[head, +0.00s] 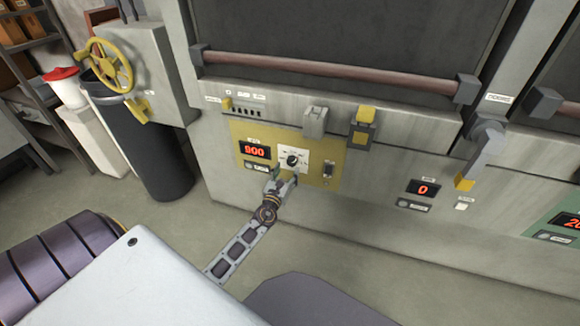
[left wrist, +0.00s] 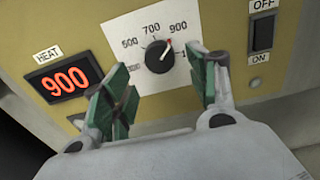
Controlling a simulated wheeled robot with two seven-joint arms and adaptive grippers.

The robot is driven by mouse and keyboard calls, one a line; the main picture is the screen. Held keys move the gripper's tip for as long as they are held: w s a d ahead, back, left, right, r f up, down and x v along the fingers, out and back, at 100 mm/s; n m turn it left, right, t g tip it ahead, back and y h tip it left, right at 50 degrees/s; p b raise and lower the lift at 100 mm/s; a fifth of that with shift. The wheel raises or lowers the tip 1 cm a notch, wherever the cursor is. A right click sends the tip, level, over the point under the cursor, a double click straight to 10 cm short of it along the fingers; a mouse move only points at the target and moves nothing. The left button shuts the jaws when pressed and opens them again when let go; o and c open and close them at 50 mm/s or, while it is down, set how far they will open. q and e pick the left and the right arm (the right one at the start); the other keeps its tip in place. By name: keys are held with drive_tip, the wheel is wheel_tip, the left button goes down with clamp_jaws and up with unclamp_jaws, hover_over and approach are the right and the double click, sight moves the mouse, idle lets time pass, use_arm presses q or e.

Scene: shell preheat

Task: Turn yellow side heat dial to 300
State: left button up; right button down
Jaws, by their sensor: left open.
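The yellow panel (head: 238,133) is on the front of the grey machine in the head view. Its heat dial (head: 292,160) is a round black knob on a white scale plate; the knob also shows in the left wrist view (left wrist: 159,57), with its red pointer mark toward 900. The red heat display (left wrist: 65,80) reads 900; it also shows in the head view (head: 255,151). My left gripper (head: 285,172) is just below the dial. In the left wrist view its green-padded fingers (left wrist: 165,85) are apart, one on each side below the knob, holding nothing. My right gripper is not seen.
An off/on switch (left wrist: 263,32) sits right of the dial. A grey latch (head: 315,121) and yellow latch (head: 363,125) stick out above the panel. A display reading 0 (head: 422,188) is further right. A yellow handwheel (head: 107,64) and dark bin (head: 150,150) stand left.

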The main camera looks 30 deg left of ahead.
sight(291, 164)
use_arm(q)
drive_tip(key=shift+x, duration=2.2)
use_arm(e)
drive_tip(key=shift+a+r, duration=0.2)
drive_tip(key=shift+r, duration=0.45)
use_arm(q)
drive_tip(key=c, duration=1)
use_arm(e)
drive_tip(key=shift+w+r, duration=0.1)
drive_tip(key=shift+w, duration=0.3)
